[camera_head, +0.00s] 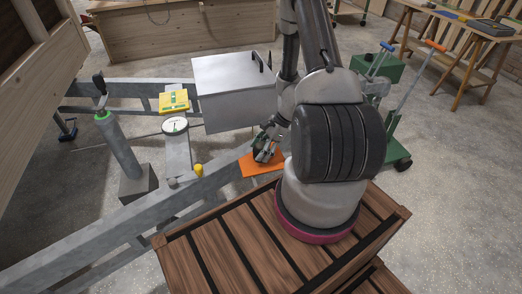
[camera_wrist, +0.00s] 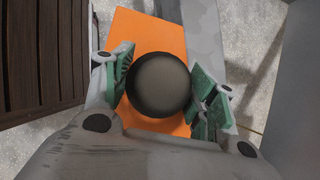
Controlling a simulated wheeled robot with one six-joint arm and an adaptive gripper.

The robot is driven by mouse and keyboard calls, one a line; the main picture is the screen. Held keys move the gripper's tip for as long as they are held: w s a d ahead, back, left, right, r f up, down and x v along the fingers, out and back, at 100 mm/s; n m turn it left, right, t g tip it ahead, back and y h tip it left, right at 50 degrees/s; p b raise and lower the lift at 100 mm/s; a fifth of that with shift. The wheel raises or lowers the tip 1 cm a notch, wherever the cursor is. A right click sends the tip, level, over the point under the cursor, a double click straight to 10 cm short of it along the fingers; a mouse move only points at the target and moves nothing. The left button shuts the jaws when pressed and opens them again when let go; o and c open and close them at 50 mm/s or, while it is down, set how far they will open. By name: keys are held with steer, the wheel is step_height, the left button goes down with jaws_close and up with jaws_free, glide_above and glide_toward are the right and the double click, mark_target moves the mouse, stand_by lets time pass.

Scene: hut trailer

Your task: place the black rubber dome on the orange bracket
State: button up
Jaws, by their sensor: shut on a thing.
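The black rubber dome (camera_wrist: 158,85) is between the green-padded fingers of my gripper (camera_wrist: 166,88) in the wrist view. My gripper is shut on it. The orange bracket (camera_wrist: 150,38) lies behind the dome in that view, and the dome and fingers cover part of it. In the head view the orange bracket (camera_head: 257,163) sits by the grey frame rail, and my gripper (camera_head: 264,155) is directly over it. The dome is small and dark there and hard to separate from the fingers. I cannot tell whether the dome touches the bracket.
A slatted wooden crate (camera_head: 215,250) stands close in front, and its dark slats show at the left of the wrist view. A grey metal box (camera_head: 235,90) stands behind the bracket. A grey post (camera_head: 120,145) and a round gauge (camera_head: 174,126) stand to the left.

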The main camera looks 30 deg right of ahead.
steer(key=shift+f, duration=0.15)
steer(key=o, duration=1)
